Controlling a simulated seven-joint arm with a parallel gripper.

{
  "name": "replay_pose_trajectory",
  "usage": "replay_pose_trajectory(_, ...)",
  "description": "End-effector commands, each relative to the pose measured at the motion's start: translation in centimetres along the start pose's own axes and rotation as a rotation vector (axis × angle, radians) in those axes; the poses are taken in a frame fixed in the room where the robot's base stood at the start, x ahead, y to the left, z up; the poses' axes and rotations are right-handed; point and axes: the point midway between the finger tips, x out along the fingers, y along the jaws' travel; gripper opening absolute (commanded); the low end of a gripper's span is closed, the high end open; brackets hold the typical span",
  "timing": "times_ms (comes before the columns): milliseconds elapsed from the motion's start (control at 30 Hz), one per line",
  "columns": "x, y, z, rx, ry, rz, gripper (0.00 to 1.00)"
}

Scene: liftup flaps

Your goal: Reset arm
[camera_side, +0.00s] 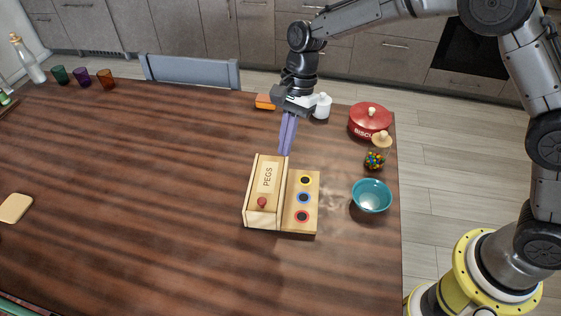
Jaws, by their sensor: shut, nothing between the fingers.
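My gripper (286,152) hangs from my arm above the far end of the wooden peg box, its long purple fingers pointing down and closed together with nothing between them. The peg box (265,185) is marked PEGS and has a red knob (262,202) near its front end. A wooden board (310,190) is beside the box on its right, with a yellow, a blue and a red ring around dark holes. The fingertips overlap the box's far edge in this view; I cannot tell whether they touch it.
A teal bowl (371,196), a small jar of colored sweets (375,160) and a red biscuit tin (369,119) stand at the right. A white container (322,106) and an orange item (264,102) are behind. The table's (150,190) left and middle are largely clear.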

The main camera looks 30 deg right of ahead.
Motion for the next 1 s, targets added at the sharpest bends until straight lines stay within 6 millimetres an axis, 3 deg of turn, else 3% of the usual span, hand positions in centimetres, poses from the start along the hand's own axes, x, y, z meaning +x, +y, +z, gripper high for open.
replay_pose_trajectory(267,-3.1,-0.1,-0.3,0.007,0.002,-0.023,0.0)
replay_pose_trajectory(367,-6.6,-0.1,-0.4,0.009,0.01,-0.092,0.0)
replay_pose_trajectory(467,-11.1,1.6,-0.5,0.016,0.03,-0.168,0.0)
replay_pose_trajectory(600,-16.6,6.1,-0.9,-0.019,0.086,-0.265,0.0)
replay_pose_trajectory(700,-19.3,9.8,-1.1,-0.085,0.143,-0.32,0.0)
replay_pose_trajectory(867,-21.8,16.4,-1.5,-0.236,0.26,-0.38,0.0)
replay_pose_trajectory(1000,-22.2,22.1,-1.8,-0.4,0.383,-0.4,0.0)
